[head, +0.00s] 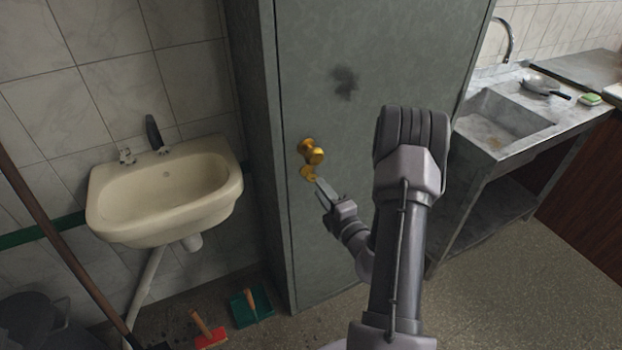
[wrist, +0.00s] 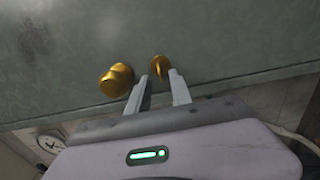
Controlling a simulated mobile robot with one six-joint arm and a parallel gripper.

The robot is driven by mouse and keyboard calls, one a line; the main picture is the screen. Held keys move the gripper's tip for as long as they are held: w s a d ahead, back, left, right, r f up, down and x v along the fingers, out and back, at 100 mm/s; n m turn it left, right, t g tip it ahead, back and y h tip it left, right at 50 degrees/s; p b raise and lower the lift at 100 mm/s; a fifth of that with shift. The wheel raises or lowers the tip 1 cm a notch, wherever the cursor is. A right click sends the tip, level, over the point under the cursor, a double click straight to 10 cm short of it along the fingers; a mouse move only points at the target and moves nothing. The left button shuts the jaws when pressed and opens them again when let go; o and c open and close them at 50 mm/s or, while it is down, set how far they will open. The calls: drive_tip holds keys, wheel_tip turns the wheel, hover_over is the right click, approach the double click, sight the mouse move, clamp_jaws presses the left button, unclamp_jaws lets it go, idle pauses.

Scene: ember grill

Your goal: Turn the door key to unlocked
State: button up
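The brass door key (head: 309,173) sits in the grey-green door (head: 350,150), just below a round brass knob (head: 312,151). In the wrist view the key (wrist: 159,68) stands out from the door beside the knob (wrist: 116,80). My gripper (head: 320,184) is close to the key in the head view. In the wrist view the two fingers of my gripper (wrist: 159,82) are apart, with the key in line with the gap between their tips. I see a gap on both sides of the key. I cannot tell whether the tips reach past it.
A cream washbasin (head: 165,195) hangs on the tiled wall left of the door. A red brush (head: 210,335) and a green dustpan (head: 250,305) lie on the floor below. A stone sink counter (head: 505,120) stands at the right.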

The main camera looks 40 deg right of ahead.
sight(312, 177)
drive_tip(key=x, duration=0.6)
drive_tip(key=shift+a+b, duration=0.15)
drive_tip(key=shift+b, duration=0.15)
clamp_jaws()
